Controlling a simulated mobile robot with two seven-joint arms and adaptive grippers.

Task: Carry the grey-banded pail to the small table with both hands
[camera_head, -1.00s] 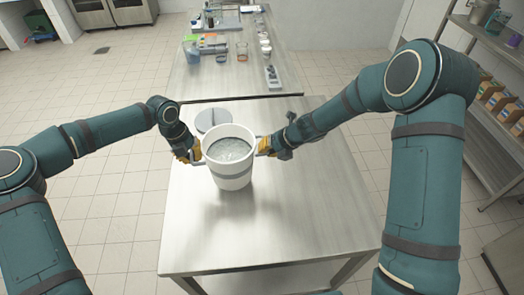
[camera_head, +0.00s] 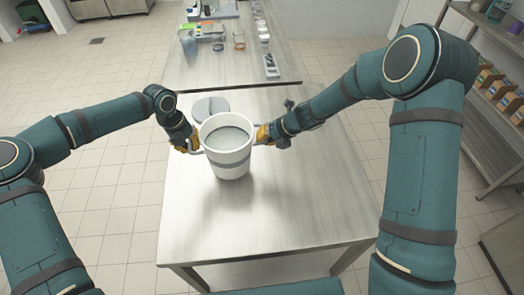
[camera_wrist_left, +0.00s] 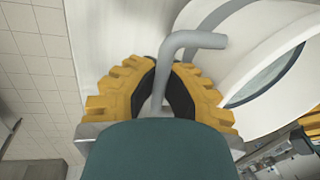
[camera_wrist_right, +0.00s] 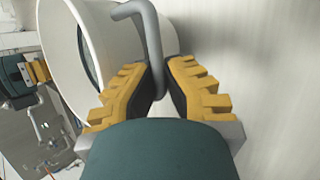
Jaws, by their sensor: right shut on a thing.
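The white pail (camera_head: 231,168) with a grey band is upright between my grippers, over the near steel table (camera_head: 290,215). A shadow lies on the tabletop in front of it; I cannot tell for certain whether its base clears the surface. Something grey shows inside its rim. My left gripper (camera_head: 194,146) is shut on the pail's left handle, and the grey handle bar shows between its pads in the left wrist view (camera_wrist_left: 160,75). My right gripper (camera_head: 263,134) is shut on the right handle, which shows between its fingers in the right wrist view (camera_wrist_right: 160,75).
A grey round disc (camera_head: 209,106) lies on the table behind the pail. A long steel bench (camera_head: 225,72) with several cups, a tray and small items stands beyond. A shelf rack (camera_head: 500,135) is at the right. The front of the near table is bare. Tiled floor is open at left.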

